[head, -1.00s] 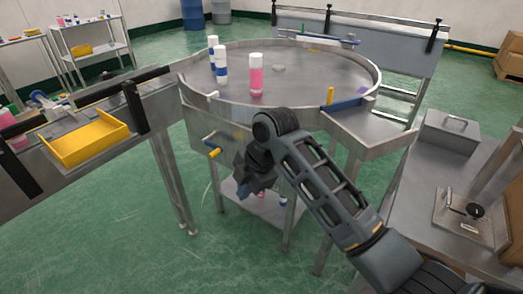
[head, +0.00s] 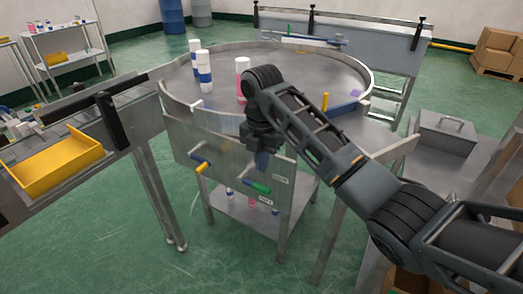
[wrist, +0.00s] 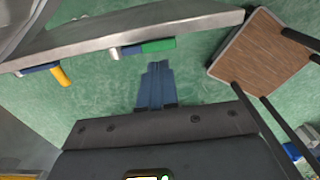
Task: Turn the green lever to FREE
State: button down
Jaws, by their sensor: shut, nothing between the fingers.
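The green lever (head: 258,187) is on the front panel (head: 215,155) of the round steel table. Its green grip points right and slightly down from a blue hub. Two small white labels sit near it, one above right (head: 280,179) and one below (head: 266,202); I cannot read them. In the wrist view the green lever (wrist: 158,45) shows just beyond my fingertips. My gripper (head: 261,165) is shut and empty, its blue fingers pointing down just above the lever in the head view. The wrist view shows the fingers (wrist: 155,70) together, apart from the lever.
A yellow-handled lever (head: 201,167) is on the same panel, left of the green one. Pink and white-blue cans (head: 204,72) stand on the round table (head: 290,75). A yellow tray (head: 55,160) lies on the left conveyor. A grey lidded box (head: 446,137) stands at right.

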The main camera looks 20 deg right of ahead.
aim_at(262, 187)
jog(key=shift+f+p, duration=0.3)
jog(key=shift+f, duration=2.9)
